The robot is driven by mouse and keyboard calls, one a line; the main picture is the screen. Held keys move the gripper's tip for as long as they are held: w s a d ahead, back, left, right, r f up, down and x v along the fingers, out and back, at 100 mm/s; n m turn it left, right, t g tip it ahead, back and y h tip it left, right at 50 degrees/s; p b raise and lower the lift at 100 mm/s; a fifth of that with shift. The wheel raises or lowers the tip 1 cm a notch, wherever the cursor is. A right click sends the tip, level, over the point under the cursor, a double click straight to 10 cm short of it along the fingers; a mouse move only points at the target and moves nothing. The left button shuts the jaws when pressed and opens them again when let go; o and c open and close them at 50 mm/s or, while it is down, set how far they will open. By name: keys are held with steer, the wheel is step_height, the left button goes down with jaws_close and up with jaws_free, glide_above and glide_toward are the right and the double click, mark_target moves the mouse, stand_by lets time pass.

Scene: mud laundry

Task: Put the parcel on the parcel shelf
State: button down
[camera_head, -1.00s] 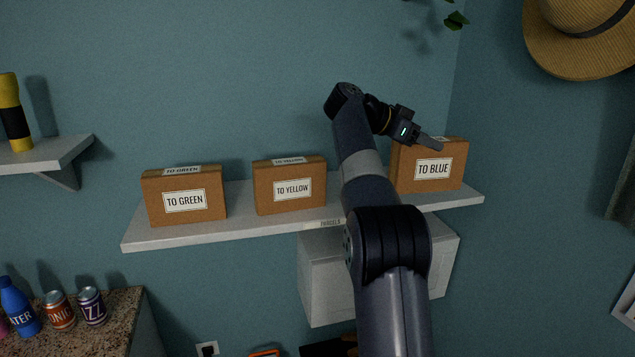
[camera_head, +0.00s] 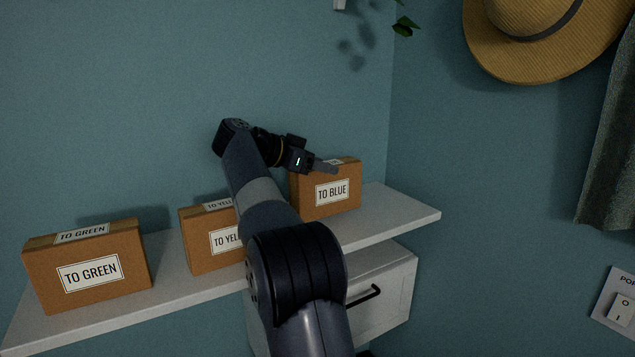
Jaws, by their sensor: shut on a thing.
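The parcel marked TO BLUE (camera_head: 310,196) is a brown box with a white label, upright over the right half of the white parcel shelf (camera_head: 400,212). My gripper (camera_head: 328,167) is shut on its top edge. I cannot tell whether the box's bottom touches the shelf or hangs just above it. The parcel marked TO YELLOW (camera_head: 198,250) stands on the shelf to the left, partly hidden by my arm. The parcel marked TO GREEN (camera_head: 135,262) stands farther left on the shelf.
A white drawer unit (camera_head: 394,300) with a black handle sits below the shelf. The shelf's right end is bare. A straw hat (camera_head: 520,55) and a grey-green cloth (camera_head: 606,150) hang on the right wall. Green leaves (camera_head: 405,27) hang above.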

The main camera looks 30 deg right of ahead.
steer(key=shift+s+f, duration=0.2)
steer(key=shift+f, duration=1.15)
steer(key=c, duration=0.6)
jaws_free()
steer(key=shift+f, duration=0.1)
steer(key=shift+c, duration=0.2)
steer(key=shift+a+r, duration=0.3)
steer(key=shift+a, duration=0.05)
steer(key=v, duration=1.1)
steer(key=shift+a+p, duration=0.2)
steer(key=shift+p, duration=0.1)
steer(key=shift+d, duration=0.1)
